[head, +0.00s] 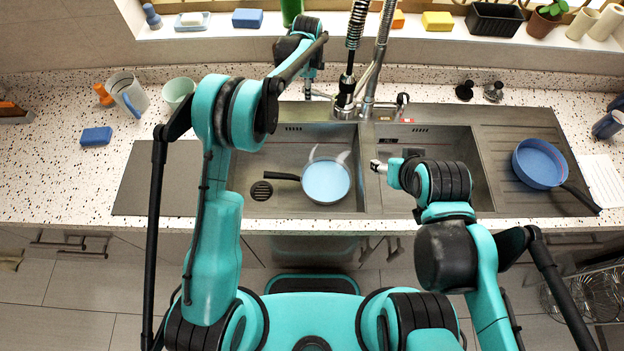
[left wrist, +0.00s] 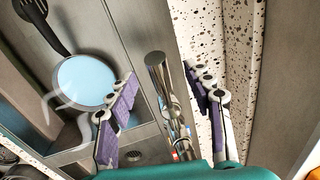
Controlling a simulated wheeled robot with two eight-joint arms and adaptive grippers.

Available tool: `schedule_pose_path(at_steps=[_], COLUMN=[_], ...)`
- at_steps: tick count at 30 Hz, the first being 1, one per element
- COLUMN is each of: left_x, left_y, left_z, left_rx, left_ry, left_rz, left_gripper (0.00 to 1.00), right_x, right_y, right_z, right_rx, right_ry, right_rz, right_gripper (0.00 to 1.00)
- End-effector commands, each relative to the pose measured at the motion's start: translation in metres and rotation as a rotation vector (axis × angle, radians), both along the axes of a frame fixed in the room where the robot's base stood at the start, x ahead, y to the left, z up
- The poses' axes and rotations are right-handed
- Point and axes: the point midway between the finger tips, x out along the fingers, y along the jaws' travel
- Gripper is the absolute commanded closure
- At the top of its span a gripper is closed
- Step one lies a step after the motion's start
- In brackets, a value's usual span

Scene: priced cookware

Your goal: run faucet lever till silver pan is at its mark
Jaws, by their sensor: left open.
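The silver pan (head: 326,181) sits in the left sink basin, its black handle pointing left; its inside looks light blue. It also shows in the left wrist view (left wrist: 84,80). Pale streaks lie at its upper edge. The faucet (head: 345,100) stands behind the basins; a short black-tipped part (head: 402,98), possibly its lever, is on its right. My left gripper (head: 308,92) is left of the faucet. In the left wrist view its fingers (left wrist: 160,88) are open, with a chrome cylinder (left wrist: 157,72) seen between them; contact is unclear. My right gripper (head: 378,167) is over the right basin; its fingers are too small to judge.
A blue pan (head: 538,162) sits on the right drainboard. A pitcher (head: 127,94), a green cup (head: 178,92) and a blue sponge (head: 96,136) stand on the left counter. Two dark-topped bottles (head: 480,91) are behind the right side. The left board (head: 165,180) is bare.

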Motion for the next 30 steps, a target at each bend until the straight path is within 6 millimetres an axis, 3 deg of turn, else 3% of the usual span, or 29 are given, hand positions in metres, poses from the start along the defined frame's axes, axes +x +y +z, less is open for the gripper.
schedule_pose_path(at_steps=[15, 26, 30], left_x=[-0.01, -0.011, -0.013], left_y=[0.001, 0.001, 0.001], left_z=[0.055, 0.057, 0.07], left_rx=[0.0, 0.0, 0.0], left_ry=[0.0, 0.0, 0.0], left_rz=[0.0, 0.0, 0.0], left_gripper=[0.48, 0.48, 0.48], right_x=[0.0, 0.0, 0.0], right_y=[0.0, 0.0, 0.0], right_z=[0.027, 0.026, 0.026], right_rx=[0.0, 0.0, 0.0], right_ry=[0.0, 0.0, 0.0], right_rz=[0.0, 0.0, 0.0], right_gripper=[0.44, 0.44, 0.44])
